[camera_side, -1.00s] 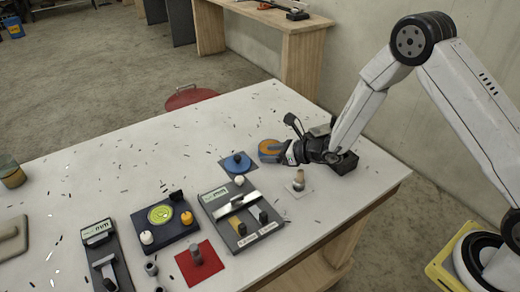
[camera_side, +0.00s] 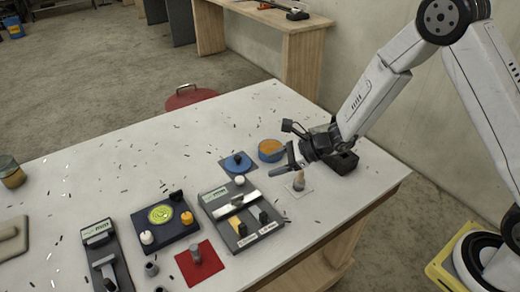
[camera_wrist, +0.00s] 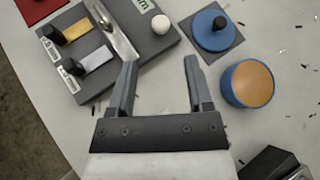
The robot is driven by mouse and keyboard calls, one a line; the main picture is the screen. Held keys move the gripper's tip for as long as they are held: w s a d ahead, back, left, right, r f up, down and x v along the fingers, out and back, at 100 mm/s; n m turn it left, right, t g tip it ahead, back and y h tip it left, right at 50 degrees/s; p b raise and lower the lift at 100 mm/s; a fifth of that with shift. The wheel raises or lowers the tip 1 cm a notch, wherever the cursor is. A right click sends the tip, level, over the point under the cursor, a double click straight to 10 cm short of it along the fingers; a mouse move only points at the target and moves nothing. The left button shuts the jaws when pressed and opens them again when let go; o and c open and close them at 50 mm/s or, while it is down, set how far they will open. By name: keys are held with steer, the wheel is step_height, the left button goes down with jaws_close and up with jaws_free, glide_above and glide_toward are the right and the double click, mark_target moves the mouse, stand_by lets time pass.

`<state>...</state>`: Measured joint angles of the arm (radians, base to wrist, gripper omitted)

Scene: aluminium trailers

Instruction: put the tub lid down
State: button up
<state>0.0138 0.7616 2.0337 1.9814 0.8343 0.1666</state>
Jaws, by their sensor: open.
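The tub lid (camera_side: 236,161), a blue disc with a black knob, lies flat on a dark square mat on the white table. It also shows at the top of the wrist view (camera_wrist: 213,36). The blue tub (camera_side: 270,154) with an orange top surface stands beside it, to the right. The tub also shows at the right of the wrist view (camera_wrist: 247,84). My gripper (camera_side: 284,165) is open and empty, apart from both lid and tub. In the wrist view, its two fingers (camera_wrist: 160,62) have only bare table between them.
A dark fixture with a metal bar (camera_side: 232,212) lies left of my gripper. A small tan-topped peg (camera_side: 299,181) stands on a white square close by. A black block (camera_side: 343,163) sits behind the gripper. A dark plate (camera_side: 163,219) and red mat (camera_side: 202,263) lie further left.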

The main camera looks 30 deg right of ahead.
steer(key=s+d+r+n+g+h, duration=0.2)
steer(key=s+d+r+n+h, duration=0.1)
steer(key=s+n, duration=0.6)
steer(key=s+d+r+n+g+h, duration=0.2)
steer(key=s+d+r+n+h, duration=0.2)
steer(key=n, duration=1)
steer(key=s+d+h, duration=0.2)
steer(key=s+d, duration=0.2)
steer(key=s, duration=0.2)
steer(key=shift+d, duration=0.2)
